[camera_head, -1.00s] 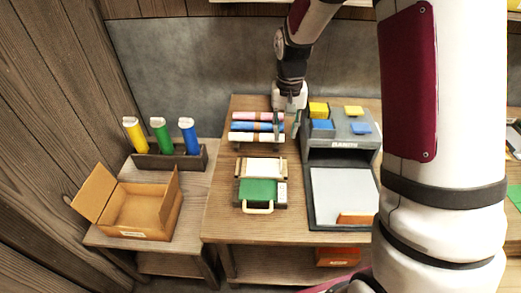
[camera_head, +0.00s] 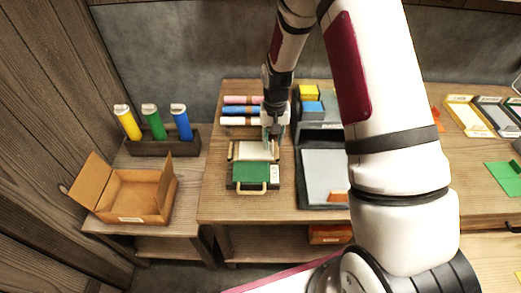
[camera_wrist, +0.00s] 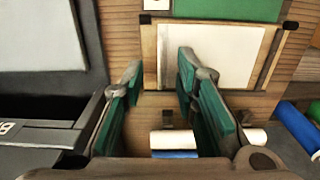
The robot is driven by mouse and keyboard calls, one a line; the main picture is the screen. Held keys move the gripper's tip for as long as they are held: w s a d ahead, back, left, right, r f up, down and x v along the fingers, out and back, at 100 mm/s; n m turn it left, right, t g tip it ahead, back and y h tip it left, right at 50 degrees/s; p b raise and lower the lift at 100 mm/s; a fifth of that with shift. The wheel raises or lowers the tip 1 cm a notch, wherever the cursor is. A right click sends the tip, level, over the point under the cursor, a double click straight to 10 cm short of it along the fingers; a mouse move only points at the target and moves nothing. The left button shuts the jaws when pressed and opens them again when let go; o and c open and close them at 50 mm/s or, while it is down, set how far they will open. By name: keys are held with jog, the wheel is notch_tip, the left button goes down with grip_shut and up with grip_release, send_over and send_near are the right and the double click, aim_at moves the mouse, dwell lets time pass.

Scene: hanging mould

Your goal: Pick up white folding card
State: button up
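The white folding card (camera_head: 257,151) lies flat in a wooden holder on the table, just behind a green board with a handle. In the wrist view the card (camera_wrist: 228,55) shows as a cream sheet with wooden bars at its two sides. My gripper (camera_head: 272,141) is over the back right part of the card in the head view. In the wrist view its two green-padded fingers (camera_wrist: 160,75) are apart with nothing between them. The right finger covers part of the card. I cannot tell how high the fingertips are above the holder.
Rolled sheets (camera_head: 241,110) lie behind the card. A dark machine with a grey plate (camera_head: 323,172) stands to the right. The green board (camera_head: 250,172) is in front. An open cardboard box (camera_head: 135,195) and a rack of coloured bottles (camera_head: 165,146) are at the left.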

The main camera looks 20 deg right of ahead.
notch_tip(320, 180, down, 2)
grip_shut()
jog(key=shift+r, duration=0.1)
dwell(0.4)
